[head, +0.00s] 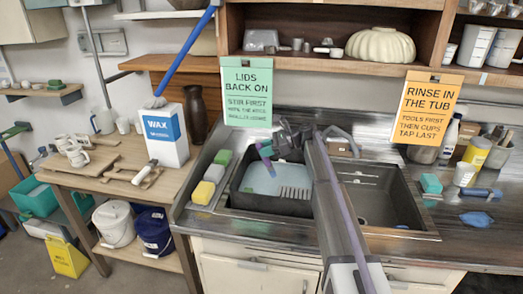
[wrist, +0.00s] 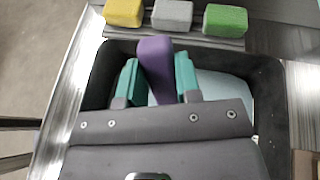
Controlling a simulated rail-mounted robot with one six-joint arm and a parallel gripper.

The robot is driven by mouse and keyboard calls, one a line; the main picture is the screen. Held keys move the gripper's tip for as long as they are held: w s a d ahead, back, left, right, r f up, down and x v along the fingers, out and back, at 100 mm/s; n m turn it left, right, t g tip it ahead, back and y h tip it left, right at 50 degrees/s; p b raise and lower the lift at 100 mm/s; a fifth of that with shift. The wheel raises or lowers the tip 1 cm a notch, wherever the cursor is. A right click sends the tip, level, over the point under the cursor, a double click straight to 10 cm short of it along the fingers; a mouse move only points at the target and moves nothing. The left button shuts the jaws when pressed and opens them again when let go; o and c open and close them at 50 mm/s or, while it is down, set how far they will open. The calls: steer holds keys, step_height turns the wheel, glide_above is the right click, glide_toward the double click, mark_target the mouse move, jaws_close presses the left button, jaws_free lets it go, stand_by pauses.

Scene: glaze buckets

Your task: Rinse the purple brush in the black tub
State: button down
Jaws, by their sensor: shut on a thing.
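My gripper (wrist: 157,66) has its two teal fingers closed on the purple brush (wrist: 152,50), one on each side. In the head view the purple brush (head: 264,148) is a small patch beside my gripper (head: 268,160), above the left part of the black tub. The black tub (head: 266,204) sits in the left side of the sink and holds pale blue water (head: 268,179). In the wrist view the tub's dark wall (wrist: 268,92) surrounds the brush and the water. The brush's far end is hidden, so I cannot tell whether it touches the water.
Yellow (head: 203,192), grey (head: 214,173) and green (head: 223,156) sponges line the tub's left side. An empty basin (head: 385,205) lies to the right. An orange sign (head: 427,105) and a green sign (head: 247,92) hang behind. A wax box (head: 165,135) stands left.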

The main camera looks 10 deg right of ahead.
steer(key=d+f+b, duration=0.1)
steer(key=f+b, duration=0.2)
steer(key=f, duration=0.1)
steer(key=d+f+b, duration=0.2)
steer(key=f+b, duration=0.1)
steer(key=b, duration=0.1)
steer(key=w+d+f+b, duration=0.1)
steer(key=f+b, duration=0.2)
steer(key=f, duration=0.1)
steer(key=shift+d+f+b, duration=0.35)
steer(key=shift+b, duration=0.05)
steer(key=shift+d, duration=0.2)
